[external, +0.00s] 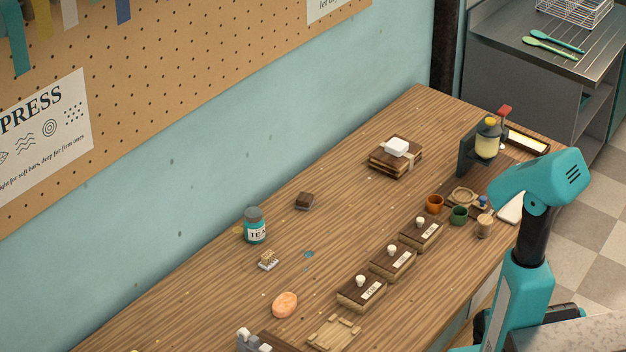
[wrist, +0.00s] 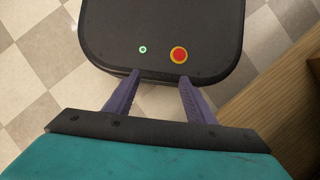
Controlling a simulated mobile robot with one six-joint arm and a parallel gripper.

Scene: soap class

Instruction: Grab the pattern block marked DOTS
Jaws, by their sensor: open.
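Three dark wooden blocks with white knobs and pale label plates stand in a diagonal row on the wooden table: a near block (external: 352,297), a middle block (external: 382,267) and a far block (external: 412,238). The lettering on their plates is too small to read, so I cannot tell which one is marked DOTS. My gripper (wrist: 160,82) is open and empty in the wrist view, with its two purple fingers apart over my own base. It is hidden in the external view, and no block shows in the wrist view.
The wooden table (external: 210,300) has a jar labelled TEA (external: 255,228), a peach soap bar (external: 285,304) and a wooden tray (external: 334,331). An orange cup (external: 435,203) and a green cup (external: 459,215) stand past the far block. The table's middle is mostly clear.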

